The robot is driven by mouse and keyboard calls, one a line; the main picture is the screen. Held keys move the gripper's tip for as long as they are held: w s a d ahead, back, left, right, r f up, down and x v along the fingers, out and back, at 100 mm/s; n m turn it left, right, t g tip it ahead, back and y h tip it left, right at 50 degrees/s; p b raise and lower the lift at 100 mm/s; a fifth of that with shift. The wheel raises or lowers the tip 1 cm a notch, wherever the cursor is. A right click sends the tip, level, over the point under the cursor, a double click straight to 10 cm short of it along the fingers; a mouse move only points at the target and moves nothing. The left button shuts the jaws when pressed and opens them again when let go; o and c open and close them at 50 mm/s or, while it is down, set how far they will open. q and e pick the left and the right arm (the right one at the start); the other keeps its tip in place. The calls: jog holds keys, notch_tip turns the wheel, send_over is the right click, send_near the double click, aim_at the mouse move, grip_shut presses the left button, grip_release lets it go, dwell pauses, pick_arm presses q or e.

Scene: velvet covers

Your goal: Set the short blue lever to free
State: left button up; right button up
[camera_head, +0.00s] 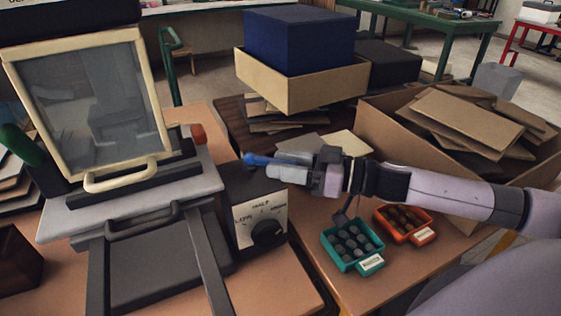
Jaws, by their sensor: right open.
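The short blue lever (256,159) sticks out at the top of a dark control box (240,190) beside the press-like machine. Its rounded end points left. My right gripper (284,165) comes in from the right, with its open fingers at the lever; they hide much of it. I cannot tell whether they touch it. My left gripper is out of view.
The machine has a cream-framed window (92,100) and a grey deck. A teal tray (341,255) and an orange tray (381,229) of small parts stand below my right arm. A cardboard box (385,138) of sheets and a blue block (299,40) in a carton stand behind.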

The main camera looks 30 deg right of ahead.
jog(key=shift+w+a, duration=0.35)
jog(key=shift+a, duration=0.05)
grip_shut()
